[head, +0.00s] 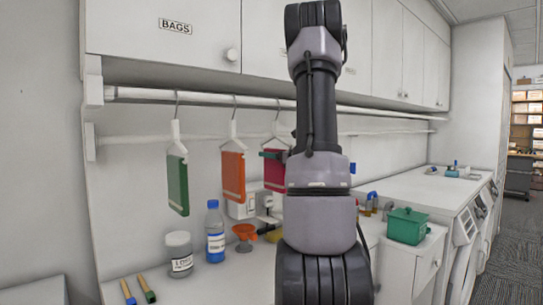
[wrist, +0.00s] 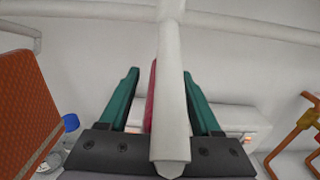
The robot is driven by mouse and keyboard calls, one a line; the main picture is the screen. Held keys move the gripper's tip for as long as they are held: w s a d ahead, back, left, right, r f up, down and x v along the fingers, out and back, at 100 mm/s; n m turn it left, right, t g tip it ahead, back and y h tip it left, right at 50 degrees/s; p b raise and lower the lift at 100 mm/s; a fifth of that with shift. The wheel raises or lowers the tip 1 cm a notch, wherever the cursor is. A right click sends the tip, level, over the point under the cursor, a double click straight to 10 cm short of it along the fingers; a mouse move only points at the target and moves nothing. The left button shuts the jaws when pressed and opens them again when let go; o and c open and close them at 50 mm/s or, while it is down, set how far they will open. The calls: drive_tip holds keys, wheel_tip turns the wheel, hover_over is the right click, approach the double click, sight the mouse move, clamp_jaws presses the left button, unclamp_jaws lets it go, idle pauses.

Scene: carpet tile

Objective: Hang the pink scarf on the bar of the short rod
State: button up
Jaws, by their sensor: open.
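The pink scarf (head: 275,174) hangs flat below a white hanger (head: 277,141) in the head view, partly hidden by my arm. In the wrist view only a narrow pink strip (wrist: 151,97) shows. My gripper (wrist: 162,75) is open, with one teal finger on each side of the strip and of a white bar (wrist: 172,100) that runs close to the camera. One teal finger crosses the scarf's upper part in the head view. I cannot tell whether the fingers touch the scarf. A front rod (head: 145,95) and a rear rod (head: 130,139) run below the cupboards.
A green cloth (head: 178,185) and an orange cloth (head: 233,178) hang to the left. A white jar (head: 179,254), blue-capped bottle (head: 215,236) and orange funnel (head: 244,235) stand on the counter. A green box (head: 407,226) stands at right. Cupboards (head: 190,35) overhang the rods.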

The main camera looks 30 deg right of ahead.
drive_tip(key=s+d, duration=0.1)
drive_tip(key=s, duration=0.9)
drive_tip(key=shift+s+d, duration=0.25)
drive_tip(key=shift+s, duration=0.1)
